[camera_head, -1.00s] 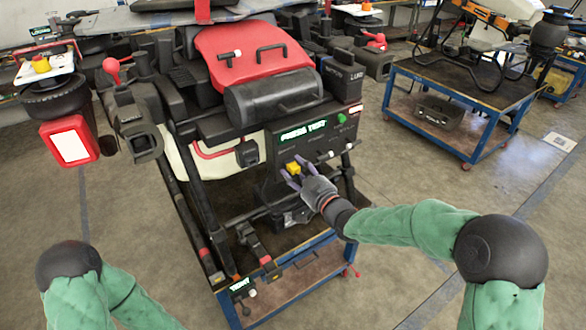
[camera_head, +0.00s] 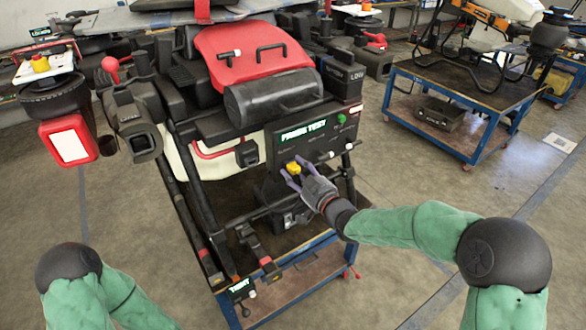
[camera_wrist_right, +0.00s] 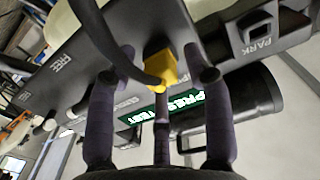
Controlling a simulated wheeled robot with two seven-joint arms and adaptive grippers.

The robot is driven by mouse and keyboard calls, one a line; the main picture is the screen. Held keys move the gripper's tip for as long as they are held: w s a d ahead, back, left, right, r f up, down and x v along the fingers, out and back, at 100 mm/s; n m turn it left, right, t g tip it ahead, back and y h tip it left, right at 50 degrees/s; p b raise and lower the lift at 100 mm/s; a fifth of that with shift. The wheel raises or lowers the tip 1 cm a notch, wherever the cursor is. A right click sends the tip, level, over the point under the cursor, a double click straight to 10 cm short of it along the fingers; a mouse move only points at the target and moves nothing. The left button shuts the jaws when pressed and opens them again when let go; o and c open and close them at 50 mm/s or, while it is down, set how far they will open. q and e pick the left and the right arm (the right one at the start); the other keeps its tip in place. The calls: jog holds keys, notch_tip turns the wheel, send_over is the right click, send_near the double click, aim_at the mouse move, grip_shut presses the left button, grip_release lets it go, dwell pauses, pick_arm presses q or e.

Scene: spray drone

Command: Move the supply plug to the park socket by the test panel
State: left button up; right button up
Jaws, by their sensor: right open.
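The yellow supply plug (camera_head: 292,168) sits on the front of the dark machine panel, below the green lit PRESS TEST display (camera_head: 303,131). In the right wrist view the plug (camera_wrist_right: 162,70) is seated in the panel, with a black cable curving in front of it. My right gripper (camera_head: 290,179) is open, its purple fingers spread around the plug without clear contact. The fingers (camera_wrist_right: 158,82) stand to either side of the plug in the wrist view. The park socket (camera_wrist_right: 257,32), labelled PARK, is at upper right there. My left gripper is out of view.
A FREE label (camera_wrist_right: 62,65) marks the panel's other end. A black cylinder (camera_head: 275,97) and red cover (camera_head: 250,55) sit above the panel. A blue cart (camera_head: 455,110) stands behind at right. The floor between is open.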

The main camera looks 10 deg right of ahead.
aim_at(297, 171)
jog(key=shift+b, duration=0.35)
dwell(0.3)
grip_shut()
jog(key=shift+v, duration=2.95)
jog(key=shift+s, duration=0.1)
